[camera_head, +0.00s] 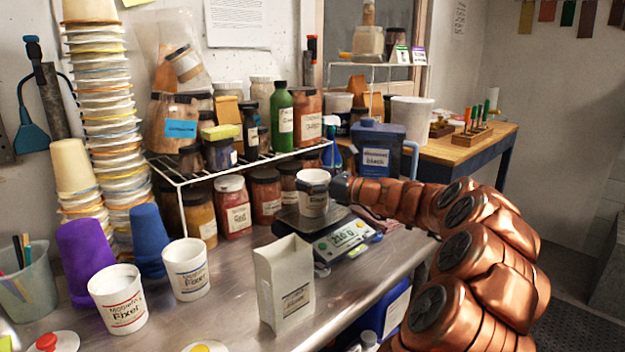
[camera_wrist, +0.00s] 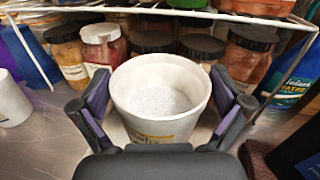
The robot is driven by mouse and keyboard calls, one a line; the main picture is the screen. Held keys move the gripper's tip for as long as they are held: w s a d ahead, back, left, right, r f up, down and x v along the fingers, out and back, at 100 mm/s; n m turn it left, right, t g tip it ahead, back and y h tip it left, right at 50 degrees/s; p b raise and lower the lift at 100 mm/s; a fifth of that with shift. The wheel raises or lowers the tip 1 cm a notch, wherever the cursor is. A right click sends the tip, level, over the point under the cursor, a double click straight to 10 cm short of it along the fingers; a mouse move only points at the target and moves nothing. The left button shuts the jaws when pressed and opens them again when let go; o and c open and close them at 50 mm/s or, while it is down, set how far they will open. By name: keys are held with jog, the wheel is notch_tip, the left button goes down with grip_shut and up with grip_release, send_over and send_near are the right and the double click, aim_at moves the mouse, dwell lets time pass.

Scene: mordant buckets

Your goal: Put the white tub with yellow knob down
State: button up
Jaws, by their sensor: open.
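An open white tub (camera_head: 313,196) stands upright on the scale (camera_head: 341,240) at the middle of the bench. It also shows in the wrist view (camera_wrist: 160,95), with a yellowish label edge and a pale white inside; I cannot tell whether that is powder or the bare bottom. No knob shows on this tub. A lid with a yellow knob (camera_head: 203,348) lies at the bottom edge of the head view. My gripper (camera_wrist: 162,88) is open, its fingers on either side of the tub, with a small gap visible at the right.
White tubs with red (camera_head: 120,305) and blue (camera_head: 187,272) labels stand at left, near a red-knobbed lid (camera_head: 47,342). A white paper bag (camera_head: 284,285) stands before the scale. A wire rack (camera_head: 240,168) with jars is close behind; a blue canister (camera_head: 377,150) stands right.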

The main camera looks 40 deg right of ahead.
jog(key=v, duration=1.2)
